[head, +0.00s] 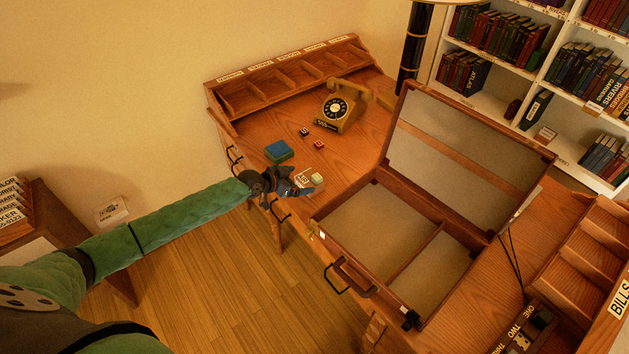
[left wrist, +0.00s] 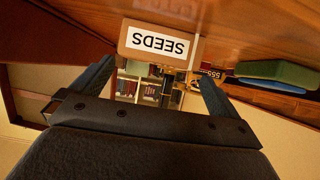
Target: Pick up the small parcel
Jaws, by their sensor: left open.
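The small parcel (head: 317,180) is a light brown box with a white label, on the desk near its front edge. In the left wrist view the parcel (left wrist: 193,57) appears upside down, its label reading SEEDS. My left gripper (head: 297,184) is just left of the parcel in the head view, partly covering it. In the left wrist view my left gripper (left wrist: 157,75) has its fingers spread and nothing is held. The parcel lies ahead of the fingertips; whether they touch it I cannot tell. My right gripper is not in view.
An open suitcase (head: 321,238) stands right of the parcel. Green and blue books (head: 279,152), small dark and red cubes (head: 319,145) and a telephone (head: 342,106) lie behind. A pigeonhole rack (head: 287,77) lines the back. Bare desk (head: 262,122) shows left of the cubes.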

